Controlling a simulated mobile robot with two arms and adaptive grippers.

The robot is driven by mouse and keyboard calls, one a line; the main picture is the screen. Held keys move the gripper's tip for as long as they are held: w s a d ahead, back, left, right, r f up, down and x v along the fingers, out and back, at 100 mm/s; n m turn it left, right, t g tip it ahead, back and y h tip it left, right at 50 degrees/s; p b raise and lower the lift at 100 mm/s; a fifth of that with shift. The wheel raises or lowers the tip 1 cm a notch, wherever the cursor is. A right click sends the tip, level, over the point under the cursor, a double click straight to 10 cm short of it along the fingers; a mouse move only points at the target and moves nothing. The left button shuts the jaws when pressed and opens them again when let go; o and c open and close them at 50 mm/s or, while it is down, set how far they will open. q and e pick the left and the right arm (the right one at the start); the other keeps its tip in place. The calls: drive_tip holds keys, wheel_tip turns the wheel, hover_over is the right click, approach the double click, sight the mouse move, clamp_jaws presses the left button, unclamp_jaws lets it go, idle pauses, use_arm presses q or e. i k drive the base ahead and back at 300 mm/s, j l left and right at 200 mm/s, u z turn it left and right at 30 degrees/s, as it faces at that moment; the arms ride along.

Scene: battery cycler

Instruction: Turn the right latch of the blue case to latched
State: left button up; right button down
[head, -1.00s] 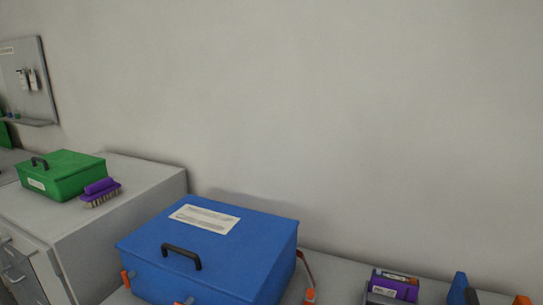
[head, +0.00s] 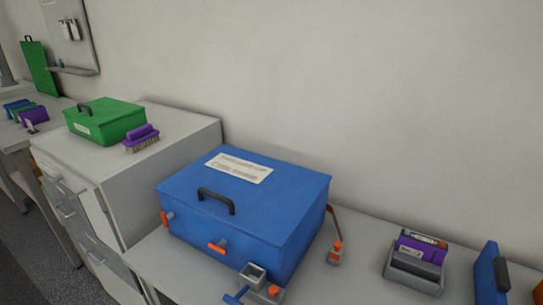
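The blue case (head: 285,222) stands on the grey worktop with its lid down. A dark handle (head: 217,200) is on the lid's front side, and a white label (head: 240,168) is on top. Two orange latches are on its front face. The left latch (head: 167,219) stands roughly upright. The right latch (head: 217,245) lies roughly sideways, its grey end up and to the right. Neither of my grippers is in view.
Just in front of the case is a grey fixture (head: 254,272) with a blue lever and orange part. Farther right are a grey holder (head: 413,283) and a blue upright piece (head: 490,275).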

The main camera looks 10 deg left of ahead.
sight(219, 248)
drive_tip(key=j+z, duration=0.25)
drive_tip(key=j, duration=0.65)
drive_tip(key=j+z, duration=0.25)
drive_tip(key=j, duration=0.65)
drive_tip(key=i, duration=0.05)
